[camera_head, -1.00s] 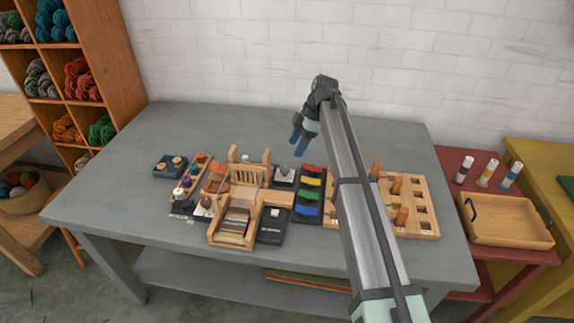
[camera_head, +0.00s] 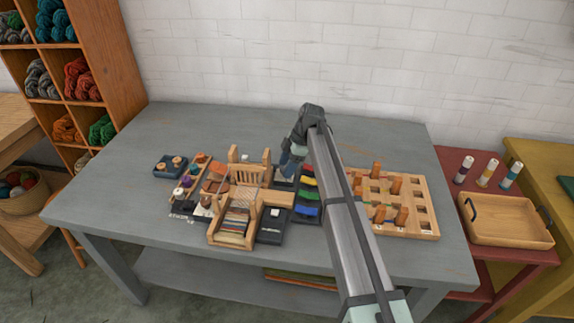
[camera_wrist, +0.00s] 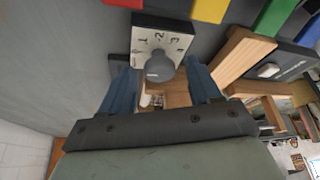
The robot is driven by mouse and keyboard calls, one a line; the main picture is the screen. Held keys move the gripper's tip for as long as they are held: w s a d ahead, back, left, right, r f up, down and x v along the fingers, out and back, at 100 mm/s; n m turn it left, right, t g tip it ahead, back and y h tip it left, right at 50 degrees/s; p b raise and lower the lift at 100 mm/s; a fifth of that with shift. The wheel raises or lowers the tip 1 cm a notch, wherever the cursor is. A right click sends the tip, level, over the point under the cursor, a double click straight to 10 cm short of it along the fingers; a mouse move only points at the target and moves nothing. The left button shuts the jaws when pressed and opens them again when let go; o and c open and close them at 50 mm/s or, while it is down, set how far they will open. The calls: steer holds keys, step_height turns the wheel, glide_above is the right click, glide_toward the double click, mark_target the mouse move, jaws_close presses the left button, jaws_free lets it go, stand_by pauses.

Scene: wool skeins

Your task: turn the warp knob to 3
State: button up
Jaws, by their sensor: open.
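The warp knob (camera_wrist: 160,67) is a grey round knob on a pale dial plate (camera_wrist: 147,38) with a dark base. The marks 1, 2 and 3 show on the plate in the wrist view. Which mark the knob points at, I cannot tell. My gripper (camera_wrist: 160,82) is open, its two blue fingers on either side of the knob in the picture; contact cannot be made out. In the head view my gripper (camera_head: 287,166) is low over the dial and hides most of it.
The wooden loom (camera_head: 240,205) stands just left of the dial. A row of coloured blocks (camera_head: 307,196) lies close on the right, and a pegged wooden board (camera_head: 423,213) farther right. The back of the grey table (camera_head: 220,122) is clear.

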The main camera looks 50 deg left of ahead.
steer(key=shift+c, duration=0.4)
steer(key=c, duration=0.9)
steer(key=shift+c, duration=0.2)
steer(key=m, duration=0.2)
steer(key=m+y, duration=0.1)
steer(key=shift+s+d+m+t, duration=0.15)
steer(key=shift+d+m+t, duration=0.15)
steer(key=shift+m, duration=0.1)
steer(key=m+t+y, duration=0.1)
steer(key=m, duration=0.3)
steer(key=shift+s+m, duration=0.15)
steer(key=shift+m, duration=0.15)
steer(key=m+t, duration=0.2)
steer(key=m, duration=0.2)
steer(key=shift+s+y, duration=0.15)
steer(key=shift+y, duration=0.25)
steer(key=m+t, duration=0.1)
steer(key=m, duration=0.3)
steer(key=shift+s+a+m+t, duration=0.1)
steer(key=shift+m+t, duration=0.2)
steer(key=shift+t, duration=0.1)
steer(key=shift+m, duration=0.3)
